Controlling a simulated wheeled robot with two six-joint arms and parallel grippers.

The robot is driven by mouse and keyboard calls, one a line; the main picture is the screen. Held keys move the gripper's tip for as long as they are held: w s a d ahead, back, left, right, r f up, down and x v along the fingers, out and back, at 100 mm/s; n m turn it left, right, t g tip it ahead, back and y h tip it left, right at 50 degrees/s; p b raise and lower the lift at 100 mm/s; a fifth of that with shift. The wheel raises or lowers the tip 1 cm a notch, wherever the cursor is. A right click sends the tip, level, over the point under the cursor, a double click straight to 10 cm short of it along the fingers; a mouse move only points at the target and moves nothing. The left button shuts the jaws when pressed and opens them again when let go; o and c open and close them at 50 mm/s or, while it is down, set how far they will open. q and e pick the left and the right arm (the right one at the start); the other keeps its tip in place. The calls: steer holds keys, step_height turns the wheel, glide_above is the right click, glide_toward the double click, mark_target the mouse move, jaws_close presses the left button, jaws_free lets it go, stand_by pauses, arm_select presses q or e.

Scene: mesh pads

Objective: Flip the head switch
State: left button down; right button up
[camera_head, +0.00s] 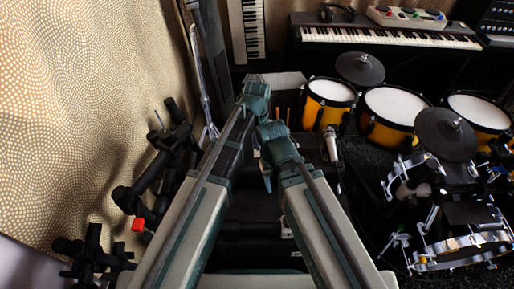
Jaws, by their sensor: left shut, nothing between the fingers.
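I cannot pick out a head switch for certain. A grey box top (282,80) stands behind my arms, partly hidden by them, and no switch can be made out on it. My two arms rise from the bottom and come close together near the middle. My left gripper (267,181) looks small and dark beside the teal joints. It is shut and holds nothing. I cannot tell whether it touches anything. My right gripper cannot be made out.
A yellow drum kit (392,106) with black cymbals and a snare (463,250) fills the right. A microphone (332,146) stands near my right arm. Keyboards (390,37) line the back. Black stands (160,165) and a patterned curtain (75,110) are at left.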

mark_target(257, 155)
arm_select(q)
step_height(257, 155, up, 4)
steer(key=p, duration=0.3)
steer(key=shift+f, duration=0.25)
steer(key=s+a+r+n+p, duration=0.1)
steer(key=s+a+r+p, duration=0.2)
steer(key=s+r+p, duration=0.5)
steer(key=s+a+r+n+y+p, duration=0.1)
steer(key=s+a+r+p, duration=0.2)
steer(key=s+r+p, duration=0.5)
step_height(257, 155, up, 4)
steer(key=p, duration=0.4)
steer(key=shift+r, duration=0.15)
